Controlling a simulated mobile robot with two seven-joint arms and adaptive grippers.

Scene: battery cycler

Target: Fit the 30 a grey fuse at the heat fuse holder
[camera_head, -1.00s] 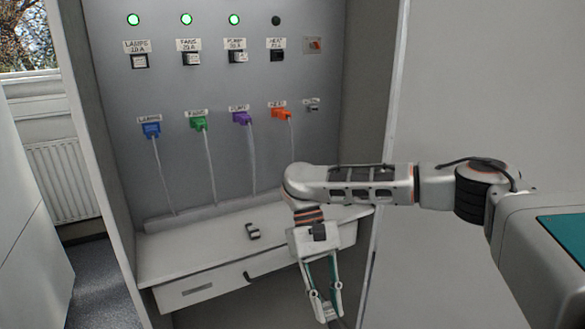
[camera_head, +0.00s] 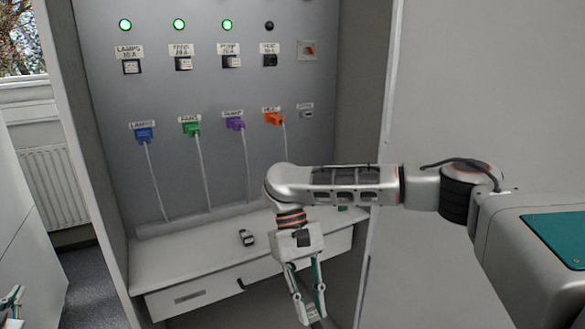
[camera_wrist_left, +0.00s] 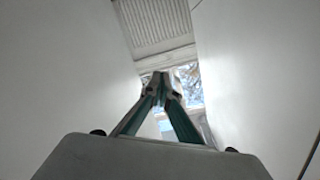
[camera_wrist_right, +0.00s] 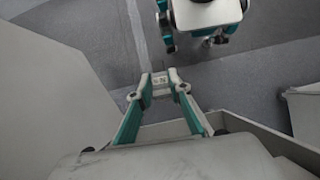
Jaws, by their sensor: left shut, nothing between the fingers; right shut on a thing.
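The heat fuse holder (camera_head: 270,60) is the dark slot under the fourth label on the panel, and the lamp (camera_head: 269,26) above it is dark. My right gripper (camera_head: 312,318) hangs low in front of the drawer, well below the holder. In the right wrist view its fingertips (camera_wrist_right: 161,88) are shut on a small pale grey piece (camera_wrist_right: 159,79), probably the grey fuse, too small to read. My left gripper (camera_head: 12,302) shows partly at the lower left edge. In the left wrist view its fingertips (camera_wrist_left: 161,80) are together and empty.
A small dark and pale object (camera_head: 247,238) lies on the shelf (camera_head: 180,255) above the drawer (camera_head: 190,296). Lamps, fans and pump holders have green lamps above. Coloured plugs with cables hang below, including the orange heat plug (camera_head: 274,118). A wall stands at right.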

